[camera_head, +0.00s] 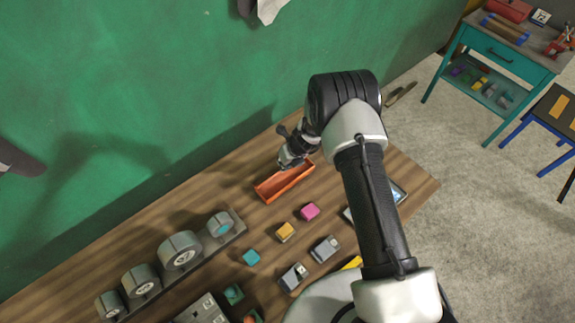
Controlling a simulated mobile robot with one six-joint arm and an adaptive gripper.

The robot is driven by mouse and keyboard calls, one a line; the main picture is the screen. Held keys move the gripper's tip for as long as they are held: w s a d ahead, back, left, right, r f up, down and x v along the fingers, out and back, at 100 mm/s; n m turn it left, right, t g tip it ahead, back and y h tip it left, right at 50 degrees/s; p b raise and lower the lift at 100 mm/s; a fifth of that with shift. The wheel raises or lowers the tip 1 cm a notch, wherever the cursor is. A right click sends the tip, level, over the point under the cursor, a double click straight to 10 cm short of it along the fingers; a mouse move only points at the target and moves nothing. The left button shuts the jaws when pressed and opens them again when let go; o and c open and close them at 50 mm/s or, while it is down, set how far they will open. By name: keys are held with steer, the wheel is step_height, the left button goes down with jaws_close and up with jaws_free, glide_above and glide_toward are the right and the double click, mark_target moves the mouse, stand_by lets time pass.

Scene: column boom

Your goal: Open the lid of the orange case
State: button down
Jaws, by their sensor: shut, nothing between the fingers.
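The orange case (270,192) is a long, narrow box on the wooden table, close to the green wall. Its near side and part of what looks like its hollow inside show. The lid cannot be made out clearly, and my gripper and wrist hide the area behind the case's back edge. My gripper (287,165) is at the back edge of the case, pointing down. It is shut and holds nothing. At this size I cannot tell whether it touches the case.
On the wooden table (240,175), pink (309,211), yellow (285,231) and teal (251,257) blocks lie in front of the case. A rack of grey rolls (180,251) stands at left. The green wall (200,80) is close behind. A teal workbench (495,50) stands far right.

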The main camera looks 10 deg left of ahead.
steer(key=shift+w+a+r, duration=0.3)
steer(key=shift+a+r, duration=0.05)
steer(key=shift+a, duration=0.05)
steer(key=shift+w+a+f, duration=0.15)
stand_by(1.0)
